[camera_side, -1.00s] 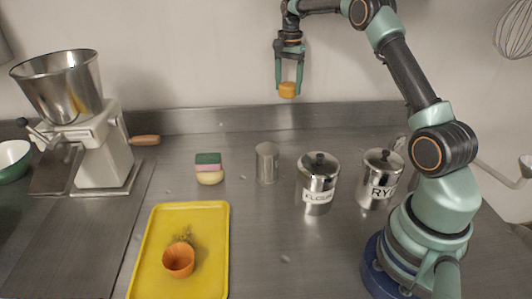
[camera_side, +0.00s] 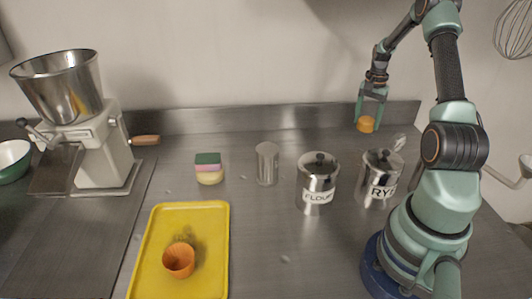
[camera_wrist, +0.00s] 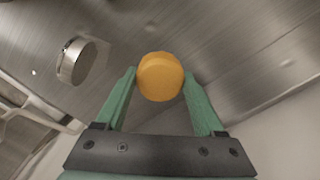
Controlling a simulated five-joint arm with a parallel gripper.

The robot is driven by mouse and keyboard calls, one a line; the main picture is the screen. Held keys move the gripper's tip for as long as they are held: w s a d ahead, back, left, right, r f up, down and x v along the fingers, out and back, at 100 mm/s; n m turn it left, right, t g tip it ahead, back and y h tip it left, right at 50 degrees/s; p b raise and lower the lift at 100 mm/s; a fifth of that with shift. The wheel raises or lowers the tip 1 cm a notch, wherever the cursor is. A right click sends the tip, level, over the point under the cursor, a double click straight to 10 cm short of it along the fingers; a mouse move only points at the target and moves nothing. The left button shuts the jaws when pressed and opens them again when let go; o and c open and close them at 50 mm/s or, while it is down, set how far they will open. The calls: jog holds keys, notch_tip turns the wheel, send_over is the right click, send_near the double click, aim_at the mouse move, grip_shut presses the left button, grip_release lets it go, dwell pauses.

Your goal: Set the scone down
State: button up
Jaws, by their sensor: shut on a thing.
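The scone (camera_side: 366,124) is a small orange-brown round piece. My gripper (camera_side: 368,117) is shut on it and holds it at the back right, behind the RYE canister. In the wrist view the scone (camera_wrist: 160,77) sits between the tips of my green fingers (camera_wrist: 160,95), with the steel counter beyond it. In the side view it appears close to the counter's back edge; I cannot tell exactly how high it is.
A mill (camera_side: 95,150) stands at far left.

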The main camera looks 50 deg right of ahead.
aim_at(364, 131)
jog(key=shift+f, duration=2.45)
jog(key=shift+f, duration=0.1)
jog(key=o, duration=1.4)
jog(key=shift+c, duration=0.2)
notch_tip(364, 131, up, 12)
jog(key=shift+r, duration=0.1)
